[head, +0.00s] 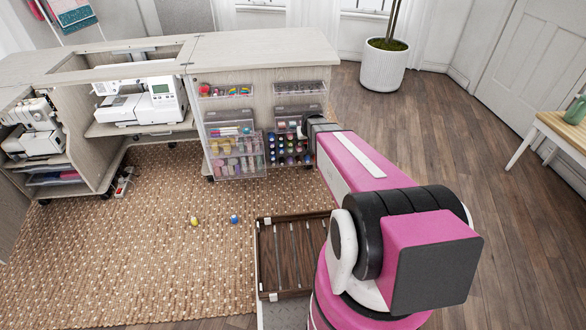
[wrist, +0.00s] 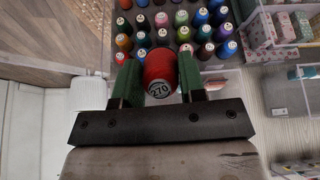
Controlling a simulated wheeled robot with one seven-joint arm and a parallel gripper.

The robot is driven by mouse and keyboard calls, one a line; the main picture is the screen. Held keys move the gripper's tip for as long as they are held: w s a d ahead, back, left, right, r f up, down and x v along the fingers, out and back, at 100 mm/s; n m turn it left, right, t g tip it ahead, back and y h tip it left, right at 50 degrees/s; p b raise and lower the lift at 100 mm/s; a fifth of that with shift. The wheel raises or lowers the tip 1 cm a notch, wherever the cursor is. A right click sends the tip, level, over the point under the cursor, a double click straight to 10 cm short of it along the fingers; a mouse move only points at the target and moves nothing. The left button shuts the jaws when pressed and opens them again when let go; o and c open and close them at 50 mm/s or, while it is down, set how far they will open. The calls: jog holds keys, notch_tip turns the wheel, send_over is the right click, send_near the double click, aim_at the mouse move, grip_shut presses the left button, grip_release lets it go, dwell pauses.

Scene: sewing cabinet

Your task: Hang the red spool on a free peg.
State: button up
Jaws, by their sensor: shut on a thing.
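In the wrist view my gripper (wrist: 159,88) is shut on the red spool (wrist: 158,70), which sits between its two green fingers with its end marked 270 facing the camera. Beyond the spool is the peg rack (wrist: 172,57), holding rows of coloured spools. The spool overlaps the lower rows in this view, and I cannot tell whether it touches a peg. Free pegs are hard to make out. In the head view the spool rack (head: 289,148) is on the cabinet's door, and my arm hides its right side. The gripper's fingers and the held spool are hidden there.
Clear bins (head: 237,158) with spools and supplies are left of the rack. A white sewing machine (head: 142,101) stands in the cabinet (head: 262,52). A yellow spool (head: 194,221) and a blue spool (head: 234,219) lie on the woven rug (head: 130,250). A plant pot (head: 384,66) stands behind.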

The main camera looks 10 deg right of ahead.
jog(key=w+a+f+t, duration=0.2)
jog(key=w+f+t, duration=0.1)
jog(key=f, duration=0.4)
jog(key=w+a+f+t, duration=0.2)
jog(key=w+f, duration=0.1)
jog(key=f, duration=0.5)
jog(key=t, duration=0.3)
send_near(290, 160)
jog(key=shift+s+r+m, duration=0.4)
jog(key=shift+s+r, duration=0.05)
jog(key=shift+s, duration=0.35)
jog(key=shift+w, duration=0.15)
jog(key=shift+w+f, duration=0.25)
jog(key=shift+w, duration=1.4)
jog(key=shift+w+f, duration=0.2)
jog(key=shift+w, duration=1.45)
jog(key=shift+w+f, duration=0.25)
jog(key=shift+w, duration=1.4)
jog(key=o, duration=1)
jog(key=shift+o, duration=0.2)
